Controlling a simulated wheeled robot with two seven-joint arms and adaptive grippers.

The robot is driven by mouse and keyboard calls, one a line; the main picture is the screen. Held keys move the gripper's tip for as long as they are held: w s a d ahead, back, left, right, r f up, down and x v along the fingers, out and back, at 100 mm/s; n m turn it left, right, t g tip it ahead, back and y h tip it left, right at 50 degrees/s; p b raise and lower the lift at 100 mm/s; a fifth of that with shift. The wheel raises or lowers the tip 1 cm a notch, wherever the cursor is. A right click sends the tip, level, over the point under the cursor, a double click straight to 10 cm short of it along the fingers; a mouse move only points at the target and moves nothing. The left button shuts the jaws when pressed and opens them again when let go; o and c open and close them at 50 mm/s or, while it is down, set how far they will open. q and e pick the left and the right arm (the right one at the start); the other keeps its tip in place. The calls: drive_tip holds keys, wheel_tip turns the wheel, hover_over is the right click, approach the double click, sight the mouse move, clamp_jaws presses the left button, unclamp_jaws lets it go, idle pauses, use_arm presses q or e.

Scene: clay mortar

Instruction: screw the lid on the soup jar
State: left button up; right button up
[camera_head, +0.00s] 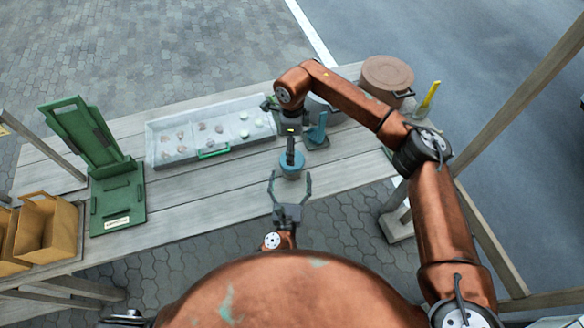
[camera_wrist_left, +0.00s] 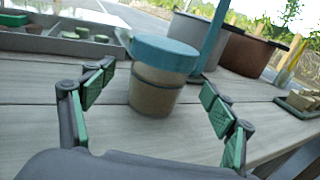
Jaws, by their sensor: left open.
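The soup jar (camera_wrist_left: 155,95) stands upright on the wooden table, a grey-brown jar with a darker band. The blue lid (camera_wrist_left: 165,53) sits on its mouth; whether it is threaded cannot be told. In the head view the lid (camera_head: 291,168) covers most of the jar. My left gripper (camera_head: 290,178) is open at the table's front edge, its fingers pointing at the jar. In the left wrist view its green-padded fingers (camera_wrist_left: 153,97) stand apart on either side, not touching it. My right gripper (camera_head: 290,158) reaches down over the lid; its fingers overlap, and contact is unclear.
A grey tray (camera_head: 163,137) with several small pieces lies behind left. A blue stand (camera_head: 317,131) is just behind the jar, with a brown lidded pot (camera_head: 388,75) farther right. A green stand (camera_head: 118,190) and paper bags (camera_head: 45,228) are at left. Table planks between are clear.

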use_arm(q)
drive_tip(key=shift+w+d, duration=0.2)
drive_tip(key=shift+w, duration=2.4)
